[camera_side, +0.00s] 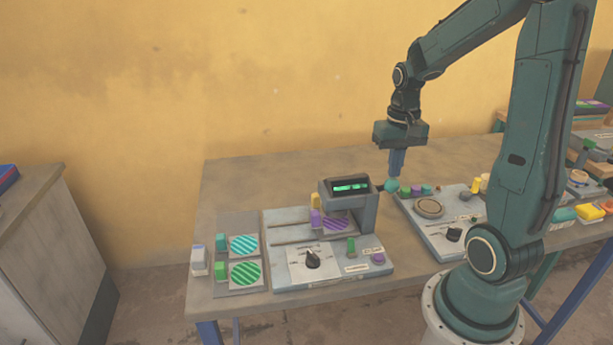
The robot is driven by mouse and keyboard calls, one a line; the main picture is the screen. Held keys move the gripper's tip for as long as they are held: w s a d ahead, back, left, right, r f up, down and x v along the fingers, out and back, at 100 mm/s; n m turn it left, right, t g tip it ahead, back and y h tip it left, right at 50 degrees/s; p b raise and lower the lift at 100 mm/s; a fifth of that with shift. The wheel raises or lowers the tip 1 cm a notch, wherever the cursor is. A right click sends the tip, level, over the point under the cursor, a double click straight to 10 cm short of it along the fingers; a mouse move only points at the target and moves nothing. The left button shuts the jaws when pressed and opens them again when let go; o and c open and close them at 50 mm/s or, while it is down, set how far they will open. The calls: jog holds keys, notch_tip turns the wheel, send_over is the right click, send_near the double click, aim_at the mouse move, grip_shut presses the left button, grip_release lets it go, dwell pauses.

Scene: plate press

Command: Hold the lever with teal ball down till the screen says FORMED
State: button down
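The lever's teal ball (391,185) is at the right side of the grey press (358,213), on a short dark arm. My gripper (396,174) points straight down just above the ball. Its blue fingers look shut together, with nothing seen between them. The tips touch the ball or are very close to it; I cannot tell which. The press's screen (350,186) is lit with green marks, too small to read. A purple striped plate (336,223) lies under the press head, partly hidden by it.
The press base (290,278) carries a black knob (312,259), a green block (351,245) and a purple button (378,259). Teal and green striped plates (245,273) lie at left. Another grey panel (415,227) stands at right. The table's back left is clear.

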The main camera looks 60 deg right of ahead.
jog(key=shift+s+f, duration=0.1)
jog(key=shift+f, duration=0.8)
dwell(0.7)
